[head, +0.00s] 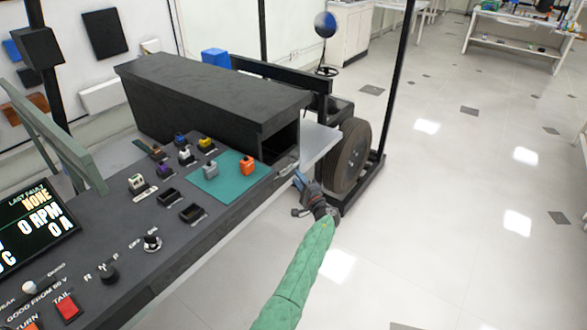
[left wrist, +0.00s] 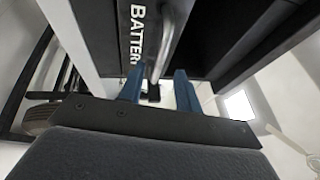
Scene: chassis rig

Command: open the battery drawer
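The battery drawer front (left wrist: 140,20) shows in the left wrist view as a dark panel with white lettering that reads "BATTER", the rest cut off. A grey metal bar handle (left wrist: 163,48) stands out from it. My left gripper (left wrist: 159,78) has its two blue fingers apart, one on each side of the handle's lower end; I see no clear contact. In the head view my left gripper (head: 300,183) is at the near right end of the dark console, below the open end of the long dark box (head: 205,90). The drawer front is hard to make out there. My right gripper is not in view.
The console top carries a green mat (head: 222,182) with coloured blocks, several small connectors and switches, and a display (head: 30,225) at left. A wheel (head: 350,157) and dark frame posts stand just beyond the gripper. The floor to the right is clear.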

